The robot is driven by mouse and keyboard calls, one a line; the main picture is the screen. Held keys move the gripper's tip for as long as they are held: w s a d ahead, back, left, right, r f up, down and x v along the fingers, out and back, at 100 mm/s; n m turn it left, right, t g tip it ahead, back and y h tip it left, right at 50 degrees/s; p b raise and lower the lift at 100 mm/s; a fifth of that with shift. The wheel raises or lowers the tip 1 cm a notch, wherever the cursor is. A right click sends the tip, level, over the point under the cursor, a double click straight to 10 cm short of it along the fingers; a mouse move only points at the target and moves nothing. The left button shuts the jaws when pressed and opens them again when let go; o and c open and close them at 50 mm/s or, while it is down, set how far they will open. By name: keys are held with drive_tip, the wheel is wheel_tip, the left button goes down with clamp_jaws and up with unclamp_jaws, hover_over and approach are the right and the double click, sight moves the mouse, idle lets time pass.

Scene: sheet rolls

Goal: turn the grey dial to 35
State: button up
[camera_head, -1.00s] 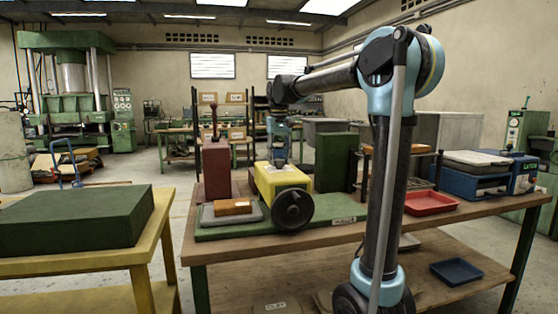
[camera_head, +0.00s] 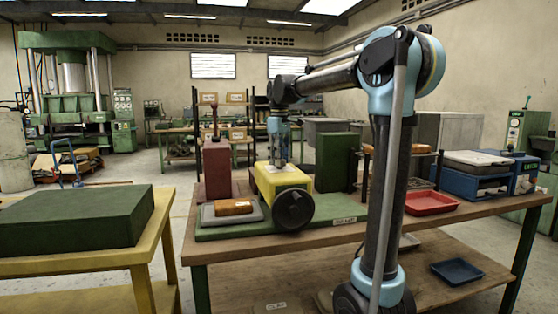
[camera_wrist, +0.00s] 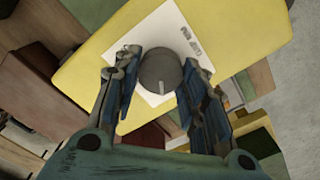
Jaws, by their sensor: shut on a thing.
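The grey dial (camera_wrist: 161,71) is a round knob on a white plate (camera_wrist: 150,98) atop the yellow machine block (camera_wrist: 215,38). A pale pointer line on the dial points toward the bottom of the wrist view. Print on the plate is too small to read, and I cannot make out a 35. My gripper (camera_wrist: 158,76) is shut on the dial, one finger on each side. In the head view my gripper (camera_head: 280,162) points down onto the yellow block (camera_head: 268,178). The dial cannot be made out there.
A black handwheel (camera_head: 293,210) is on the block's front. An orange block (camera_head: 233,207) on a grey plate and a dark red block (camera_head: 217,172) stand to the left. A green block (camera_head: 337,162) and a red tray (camera_head: 431,203) are to the right.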

drive_tip(key=shift+w, duration=0.1)
idle(0.4)
drive_tip(key=o, duration=1.1)
drive_tip(key=shift+c, duration=0.2)
drive_tip(key=shift+r, duration=0.1)
wheel_tip(320, 180, up, 12)
